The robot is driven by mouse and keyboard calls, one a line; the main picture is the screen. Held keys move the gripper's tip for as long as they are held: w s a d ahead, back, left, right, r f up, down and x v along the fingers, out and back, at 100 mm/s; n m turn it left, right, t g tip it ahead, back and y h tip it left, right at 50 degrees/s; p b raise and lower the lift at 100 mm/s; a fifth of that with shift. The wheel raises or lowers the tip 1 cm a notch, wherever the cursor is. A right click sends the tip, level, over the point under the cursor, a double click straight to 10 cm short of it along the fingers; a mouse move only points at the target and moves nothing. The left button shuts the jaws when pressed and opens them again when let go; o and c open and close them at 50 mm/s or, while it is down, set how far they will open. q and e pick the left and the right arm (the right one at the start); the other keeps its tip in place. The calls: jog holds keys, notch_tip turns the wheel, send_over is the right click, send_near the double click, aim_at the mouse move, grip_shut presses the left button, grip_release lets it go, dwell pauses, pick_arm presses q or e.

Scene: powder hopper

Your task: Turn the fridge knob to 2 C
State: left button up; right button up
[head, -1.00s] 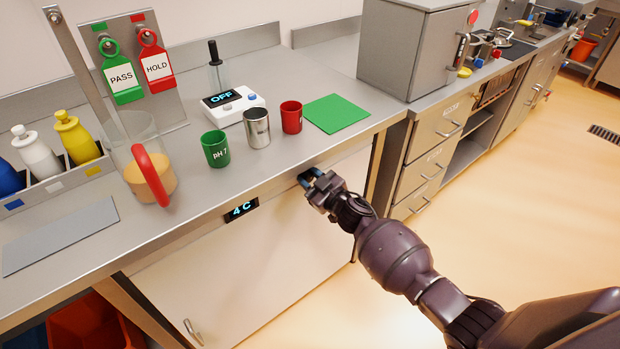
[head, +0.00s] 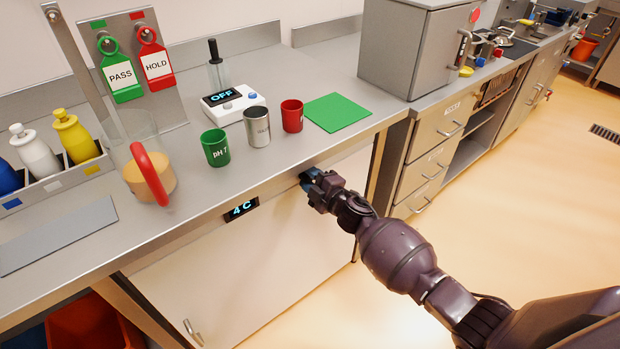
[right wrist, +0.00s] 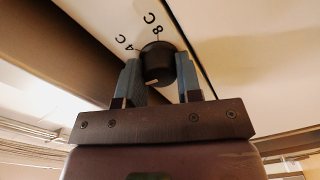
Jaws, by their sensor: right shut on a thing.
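The fridge knob (right wrist: 157,64) is a dark round knob on the pale fridge front, seen in the right wrist view with the marks 4 C and 8 C beside it. No 2 C mark shows there. My right gripper (right wrist: 160,75) is shut on the knob, one finger on each side; in the head view the gripper (head: 312,180) covers most of the knob. The fridge display (head: 241,209) reads 4 C. The fridge door (head: 250,270) is closed under the counter. My left gripper is not in view.
On the counter (head: 270,175) above stand a green cup (head: 215,148), a metal cup (head: 257,128), a red cup (head: 292,116) and a jug with a red handle (head: 150,165). Drawers (head: 430,165) are to the right. Floor at right is clear.

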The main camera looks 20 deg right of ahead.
jog(key=shift+f+n, duration=0.1)
jog(key=shift+n, duration=0.5)
jog(key=o, duration=0.9)
jog(key=shift+o, duration=0.2)
jog(key=shift+s, duration=0.1)
jog(key=p+v, duration=0.1)
jog(key=v, duration=0.9)
jog(key=shift+s, duration=0.3)
jog(key=shift+d, duration=0.15)
